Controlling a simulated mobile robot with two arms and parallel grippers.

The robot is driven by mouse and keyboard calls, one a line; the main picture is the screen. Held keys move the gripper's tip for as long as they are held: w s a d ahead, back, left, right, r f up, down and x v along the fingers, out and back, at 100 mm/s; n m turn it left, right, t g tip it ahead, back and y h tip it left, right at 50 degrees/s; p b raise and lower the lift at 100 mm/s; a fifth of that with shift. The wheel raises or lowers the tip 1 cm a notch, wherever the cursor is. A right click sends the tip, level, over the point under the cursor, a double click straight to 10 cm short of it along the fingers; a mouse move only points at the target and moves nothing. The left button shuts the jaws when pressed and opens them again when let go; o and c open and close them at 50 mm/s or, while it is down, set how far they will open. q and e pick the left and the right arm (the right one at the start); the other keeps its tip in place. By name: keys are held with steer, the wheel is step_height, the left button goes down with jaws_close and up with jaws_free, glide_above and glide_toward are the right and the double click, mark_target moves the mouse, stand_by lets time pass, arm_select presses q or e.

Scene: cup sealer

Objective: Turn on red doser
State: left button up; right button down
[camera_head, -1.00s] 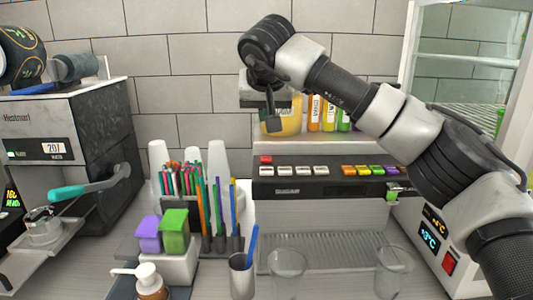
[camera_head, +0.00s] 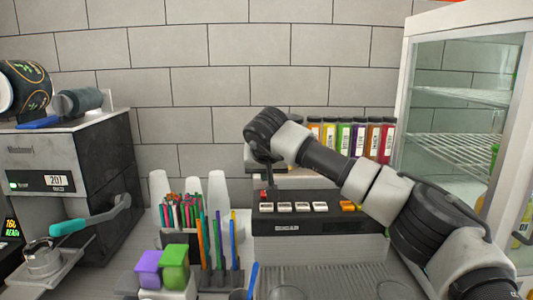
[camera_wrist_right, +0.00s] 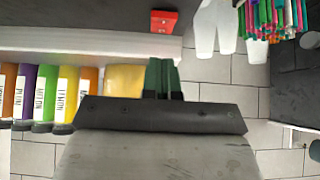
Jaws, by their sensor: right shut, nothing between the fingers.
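The doser is a dark machine (camera_head: 320,226) with a row of buttons along its front top edge, in the middle of the head view. Its red button (camera_head: 264,194) is at the left end, above the white buttons (camera_head: 294,207); it also shows in the right wrist view (camera_wrist_right: 163,22). My right gripper (camera_head: 268,182) points down just above the red button in the head view. In the wrist view its dark green fingers (camera_wrist_right: 162,68) are together and empty, with a visible gap to the red button. My left gripper is not in view.
Several coloured bottles (camera_head: 345,137) stand behind the doser. A coffee machine (camera_head: 90,185) stands at far left, a glass-door fridge (camera_head: 460,120) at right.

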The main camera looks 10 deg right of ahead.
mark_target(266, 202)
steer(key=shift+s+f+p, duration=0.15)
steer(key=shift+f+p, duration=0.1)
steer(key=shift+f, duration=0.7)
steer(key=shift+s+f+p, duration=0.15)
steer(key=shift+f+p, duration=0.1)
steer(key=shift+f, duration=0.7)
steer(key=shift+a, duration=0.1)
steer(key=shift+s+f+b, duration=0.15)
steer(key=shift+f+b, duration=0.45)
steer(key=shift+b, duration=0.05)
steer(key=shift+r, duration=0.2)
steer(key=shift+r+p, duration=0.1)
steer(key=shift+p, duration=0.25)
steer(key=shift+r+p, duration=0.55)
steer(key=shift+r, duration=0.15)
